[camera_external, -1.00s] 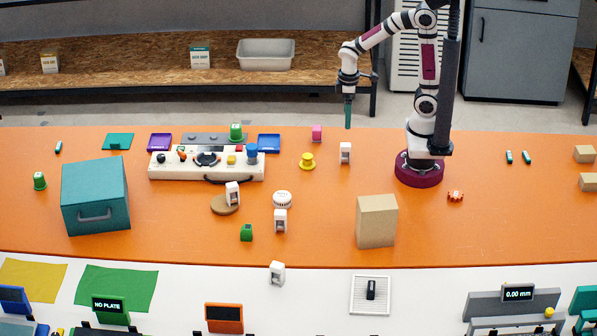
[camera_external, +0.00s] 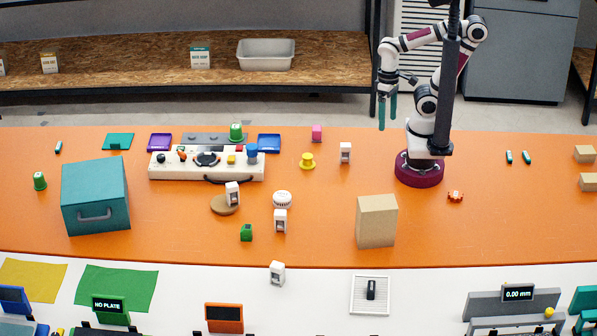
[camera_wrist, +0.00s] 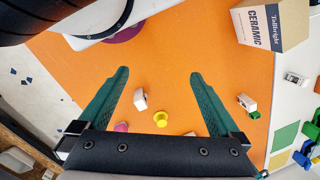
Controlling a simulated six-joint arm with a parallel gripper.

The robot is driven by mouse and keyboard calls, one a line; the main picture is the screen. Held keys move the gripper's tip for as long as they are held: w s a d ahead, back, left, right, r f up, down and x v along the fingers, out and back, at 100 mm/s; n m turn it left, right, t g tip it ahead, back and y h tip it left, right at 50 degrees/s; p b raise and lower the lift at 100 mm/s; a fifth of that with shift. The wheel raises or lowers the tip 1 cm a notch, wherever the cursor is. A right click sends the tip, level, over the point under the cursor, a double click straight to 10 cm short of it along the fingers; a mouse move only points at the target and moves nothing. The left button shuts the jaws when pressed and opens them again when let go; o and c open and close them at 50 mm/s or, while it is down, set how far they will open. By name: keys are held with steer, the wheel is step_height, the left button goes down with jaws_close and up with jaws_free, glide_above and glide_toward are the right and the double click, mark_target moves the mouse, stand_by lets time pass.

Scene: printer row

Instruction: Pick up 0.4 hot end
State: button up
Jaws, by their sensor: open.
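Several small white blocks with dark faces look like hot ends; their size marks are too small to read, so I cannot tell which is the 0.4 one. One white block (camera_external: 345,152) stands alone on the orange table near my arm; a white block (camera_wrist: 140,99) shows between my fingers in the wrist view. Others are a block by a round brown disc (camera_external: 232,190), a block below a white round thing (camera_external: 280,221), and a block on the white front strip (camera_external: 277,273). My gripper (camera_external: 387,121) is open and empty, pointing down, high near the table's back edge.
A yellow knob-like piece (camera_external: 307,161) and a pink block (camera_external: 317,133) stand close to the lone white block. A tall cardboard box (camera_external: 376,222) stands at the front right. A white control panel (camera_external: 206,170) and teal box (camera_external: 95,196) are left.

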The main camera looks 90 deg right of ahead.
steer(key=c, duration=0.4)
steer(key=n+h, duration=0.2)
steer(key=n, duration=0.4)
glide_toward(346, 144)
step_height(346, 144, down, 12)
steer(key=shift+f, duration=0.15)
steer(key=shift+c, duration=0.2)
